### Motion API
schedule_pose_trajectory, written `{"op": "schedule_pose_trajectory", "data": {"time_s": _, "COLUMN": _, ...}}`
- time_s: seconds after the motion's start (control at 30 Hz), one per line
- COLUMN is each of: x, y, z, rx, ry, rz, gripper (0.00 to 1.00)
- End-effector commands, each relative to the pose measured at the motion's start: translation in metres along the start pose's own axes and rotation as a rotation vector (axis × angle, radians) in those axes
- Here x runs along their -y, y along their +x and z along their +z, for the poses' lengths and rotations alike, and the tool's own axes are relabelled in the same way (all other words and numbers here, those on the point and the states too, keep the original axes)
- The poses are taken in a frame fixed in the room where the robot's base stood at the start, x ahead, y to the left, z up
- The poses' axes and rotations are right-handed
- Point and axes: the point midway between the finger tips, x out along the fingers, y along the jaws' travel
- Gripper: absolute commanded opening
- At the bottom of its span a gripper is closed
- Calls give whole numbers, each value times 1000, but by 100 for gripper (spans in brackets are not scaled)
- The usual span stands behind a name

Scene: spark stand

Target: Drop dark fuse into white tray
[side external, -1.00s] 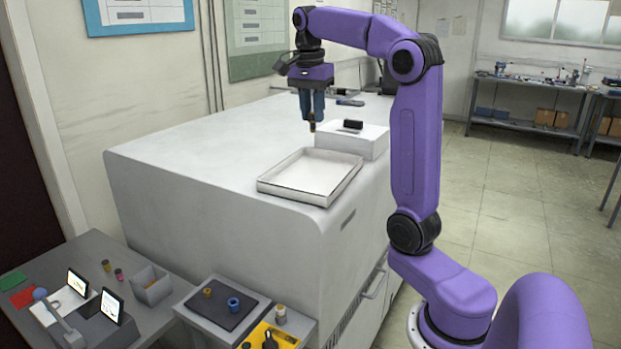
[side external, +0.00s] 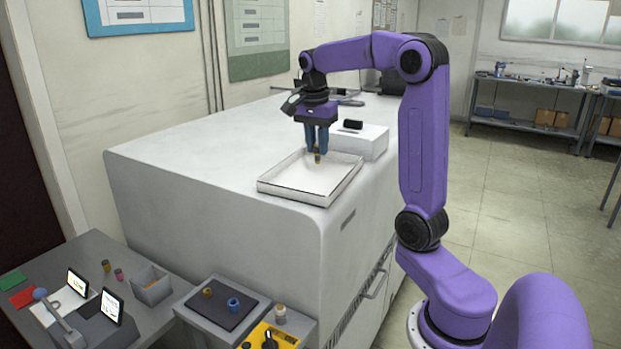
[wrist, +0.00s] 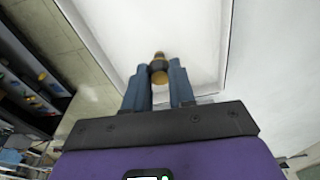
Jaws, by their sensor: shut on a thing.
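The white tray (side external: 292,193) is a shallow open box on the large pale cabinet. Its inside looks empty. Its floor and rim fill the upper part of the wrist view (wrist: 125,22). My gripper (side external: 317,153) points down over the far part of the tray. It is shut on a small fuse (wrist: 159,75), which shows brass-brown with a darker part and pokes out beyond the blue fingers. The fuse hangs upright in the side view, low over the tray floor. I cannot tell whether it touches the floor. The fingers hide part of it.
A white box (side external: 368,142) with a small black block (side external: 352,125) on top stands right behind the tray. The cabinet top (side external: 190,145) left of the tray is clear. A lower bench (side external: 150,310) with small fixtures and a dark pad (side external: 222,305) is in front.

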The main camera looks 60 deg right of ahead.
Motion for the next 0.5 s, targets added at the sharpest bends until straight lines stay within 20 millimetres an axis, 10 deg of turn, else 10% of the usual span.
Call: {"op": "schedule_pose_trajectory", "data": {"time_s": 0.5, "x": 0, "y": 24, "z": 3, "rx": 0, "ry": 0, "rz": -1, "gripper": 0}}
